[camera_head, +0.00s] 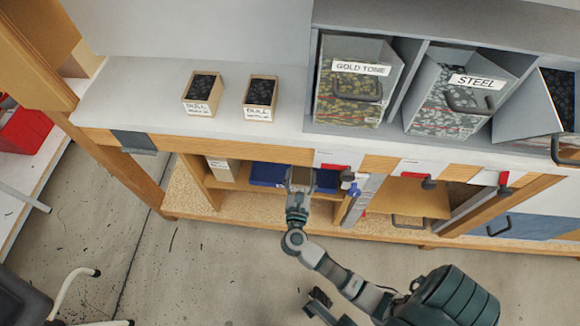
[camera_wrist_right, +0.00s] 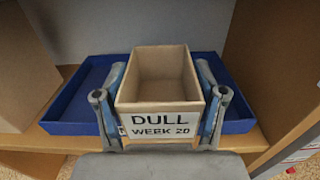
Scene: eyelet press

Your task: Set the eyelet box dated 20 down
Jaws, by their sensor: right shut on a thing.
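The eyelet box (camera_wrist_right: 160,90) is an open-topped, light brown box, labelled "DULL WEEK 20" on its front; it looks empty inside. My right gripper (camera_wrist_right: 161,112) is shut on it, one blue-grey finger on each side. Behind and around the box in the wrist view is a shallow blue tray (camera_wrist_right: 73,105) on a wooden shelf. I cannot tell whether the box touches the tray floor. In the head view my right gripper (camera_head: 300,179) reaches into the lower shelf at the blue tray (camera_head: 267,174), and the box is hardly visible.
Two small filled boxes (camera_head: 203,94) (camera_head: 260,97) stand on the counter (camera_head: 150,85). Bins labelled "GOLD TONE" (camera_head: 335,105) and "STEEL" (camera_head: 440,110) stand to the right. Another box (camera_head: 222,168) sits left of the tray. A wooden divider (camera_wrist_right: 275,75) is close on the right.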

